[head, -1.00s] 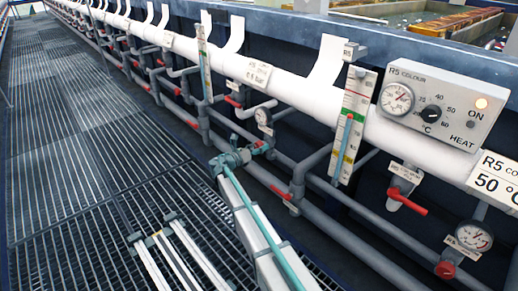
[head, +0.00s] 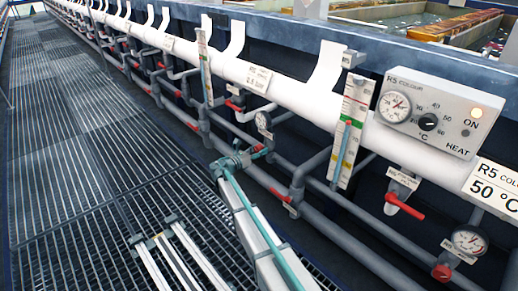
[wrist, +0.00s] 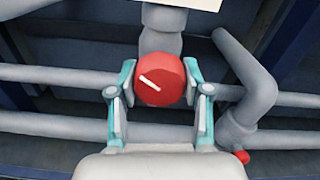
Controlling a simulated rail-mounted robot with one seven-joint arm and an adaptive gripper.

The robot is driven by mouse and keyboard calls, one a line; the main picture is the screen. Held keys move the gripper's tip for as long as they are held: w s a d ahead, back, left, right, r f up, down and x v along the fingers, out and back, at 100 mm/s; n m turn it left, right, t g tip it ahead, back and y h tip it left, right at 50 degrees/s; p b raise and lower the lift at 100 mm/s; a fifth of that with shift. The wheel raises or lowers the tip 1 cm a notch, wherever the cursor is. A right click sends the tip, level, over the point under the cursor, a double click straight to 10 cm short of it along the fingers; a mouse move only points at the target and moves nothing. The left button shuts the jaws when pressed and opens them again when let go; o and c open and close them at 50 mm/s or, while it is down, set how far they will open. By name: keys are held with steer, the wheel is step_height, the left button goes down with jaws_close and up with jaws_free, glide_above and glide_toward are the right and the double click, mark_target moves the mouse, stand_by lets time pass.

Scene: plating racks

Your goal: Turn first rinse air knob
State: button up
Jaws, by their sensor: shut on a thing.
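A round red knob with a white pointer line (wrist: 160,80) sits on a grey valve body in the middle of the wrist view. The line slants from upper left to lower right. My gripper (wrist: 160,88) is shut on this knob, one teal-and-grey finger on each side of it. In the head view my gripper (head: 246,157) is at the lower pipe run, and a little red of the knob (head: 262,153) shows beyond it. The fingers hide most of the knob there.
A round gauge (head: 263,120) is just above my gripper. Grey pipes with several red valve handles (head: 281,193) run along the tank wall. A heater box (head: 440,112) and a tall scale (head: 352,128) stand to the right. The grating walkway (head: 80,150) is clear at left.

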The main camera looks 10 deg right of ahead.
stand_by(0.3)
steer(key=o, duration=1.2)
steer(key=shift+c, duration=0.2)
steer(key=v, duration=1.2)
steer(key=shift+m, duration=0.3)
